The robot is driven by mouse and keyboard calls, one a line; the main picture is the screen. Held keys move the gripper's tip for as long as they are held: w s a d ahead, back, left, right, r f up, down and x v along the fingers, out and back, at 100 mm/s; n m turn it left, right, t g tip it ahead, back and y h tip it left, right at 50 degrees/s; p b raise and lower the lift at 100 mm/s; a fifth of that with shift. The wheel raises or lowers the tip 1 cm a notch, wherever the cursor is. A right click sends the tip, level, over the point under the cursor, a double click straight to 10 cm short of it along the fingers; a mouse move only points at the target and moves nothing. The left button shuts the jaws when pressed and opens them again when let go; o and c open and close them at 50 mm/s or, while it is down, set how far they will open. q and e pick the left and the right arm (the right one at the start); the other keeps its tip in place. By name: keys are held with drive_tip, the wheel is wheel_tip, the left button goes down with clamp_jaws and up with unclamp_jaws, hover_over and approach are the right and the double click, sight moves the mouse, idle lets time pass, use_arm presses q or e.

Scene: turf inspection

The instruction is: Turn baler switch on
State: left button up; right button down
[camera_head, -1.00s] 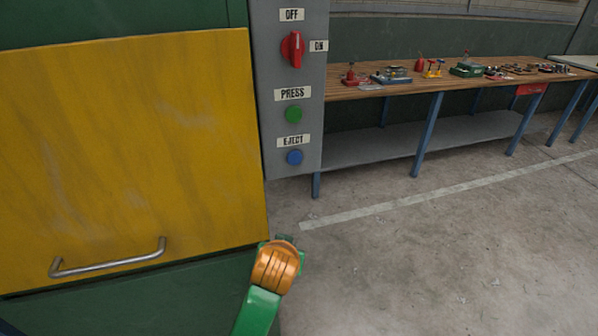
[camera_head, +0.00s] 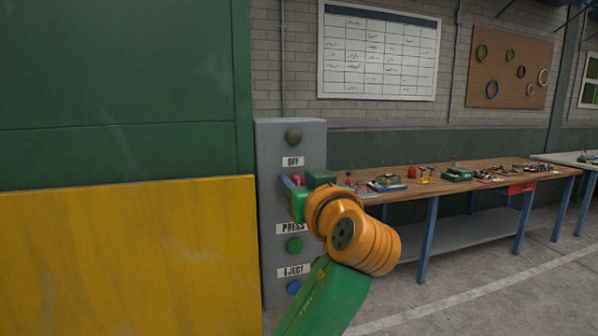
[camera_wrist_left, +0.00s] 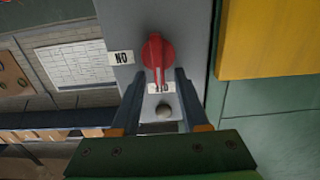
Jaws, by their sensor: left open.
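The baler's red rotary switch (camera_head: 296,178) is on the grey control panel (camera_head: 290,137), under the "OFF" label (camera_head: 292,161), mostly hidden by my left gripper (camera_head: 297,184) in the head view. In the left wrist view the red switch (camera_wrist_left: 155,54) shows clearly, with its handle pointing at the OFF label (camera_wrist_left: 161,88); the ON label (camera_wrist_left: 120,57) is to its left. My left gripper (camera_wrist_left: 160,76) is open, its two fingers on either side of the handle's end. I cannot tell whether they touch it. My right gripper is not in view.
A green button (camera_head: 294,245) and a blue button (camera_head: 294,287) are lower on the panel; a dark knob (camera_head: 293,136) is at its top. The baler's yellow door (camera_head: 120,260) is left. A workbench (camera_head: 450,185) with small items stands right, with open floor in front.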

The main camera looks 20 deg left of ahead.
use_arm(q)
drive_tip(key=shift+s, duration=0.1)
drive_tip(key=shift+d, duration=0.1)
clamp_jaws()
drive_tip(key=shift+m, duration=0.3)
drive_tip(key=m, duration=0.3)
drive_tip(key=shift+w+d+m+p, duration=0.25)
drive_tip(key=shift+d+m+p, duration=0.1)
drive_tip(key=shift+m, duration=0.05)
drive_tip(key=m, duration=0.4)
drive_tip(key=shift+w+d+f+p, duration=0.25)
drive_tip(key=shift+d+p, duration=0.1)
drive_tip(key=shift+p, duration=0.05)
drive_tip(key=shift+w+d+f+m+p, duration=0.1)
drive_tip(key=shift+f+m+p, duration=0.2)
drive_tip(key=shift+m, duration=1.25)
drive_tip(key=shift+w+d+f+m+p, duration=0.1)
drive_tip(key=shift+f+m+p, duration=0.2)
drive_tip(key=shift+m, duration=1.3)
drive_tip(key=shift+d+f+m+p, duration=0.1)
drive_tip(key=shift+f+m+p, duration=0.2)
drive_tip(key=shift+m, duration=1.25)
